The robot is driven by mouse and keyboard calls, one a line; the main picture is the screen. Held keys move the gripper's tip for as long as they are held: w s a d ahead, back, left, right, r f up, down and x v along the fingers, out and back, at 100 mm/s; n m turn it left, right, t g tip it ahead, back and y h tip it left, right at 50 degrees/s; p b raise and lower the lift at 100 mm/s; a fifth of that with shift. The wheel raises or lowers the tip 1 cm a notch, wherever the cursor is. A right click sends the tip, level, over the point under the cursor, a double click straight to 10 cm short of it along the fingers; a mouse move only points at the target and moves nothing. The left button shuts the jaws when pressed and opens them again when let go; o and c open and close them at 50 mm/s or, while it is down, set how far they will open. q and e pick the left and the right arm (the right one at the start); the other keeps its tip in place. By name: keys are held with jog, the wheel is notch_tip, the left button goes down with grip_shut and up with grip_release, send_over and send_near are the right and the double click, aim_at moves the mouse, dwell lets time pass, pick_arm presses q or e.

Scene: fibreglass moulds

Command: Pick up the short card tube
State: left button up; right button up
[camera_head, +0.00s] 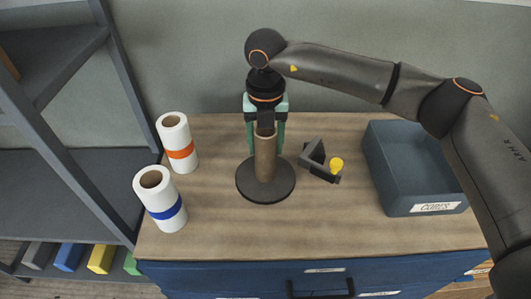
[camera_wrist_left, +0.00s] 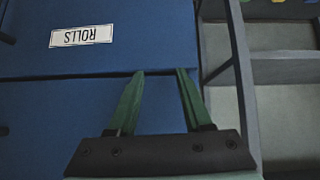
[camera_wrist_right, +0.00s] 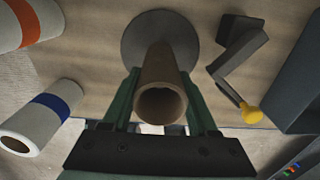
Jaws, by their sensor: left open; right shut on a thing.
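The short card tube (camera_head: 264,160) is a brown hollow cylinder, upright over the middle of a dark round base (camera_head: 283,189). Its open top end faces the camera in the right wrist view (camera_wrist_right: 160,103). My right gripper (camera_head: 265,143) comes from above and is shut on the tube, with one green finger on each side. Whether the tube's lower end touches the base or sits around a post is hidden. My left gripper (camera_wrist_left: 161,71) is open and empty in front of blue drawer fronts, outside the head view.
Two white rolls, with an orange band (camera_head: 181,150) and a blue band (camera_head: 165,212), stand left of the base. A dark angled bracket with a yellow knob (camera_head: 336,165) lies to its right. A blue bin (camera_head: 411,204) stands farther right. Grey shelving (camera_head: 55,190) flanks the left.

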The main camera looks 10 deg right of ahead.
jog(key=c, duration=0.6)
jog(key=shift+r, duration=0.1)
jog(key=shift+c, duration=0.2)
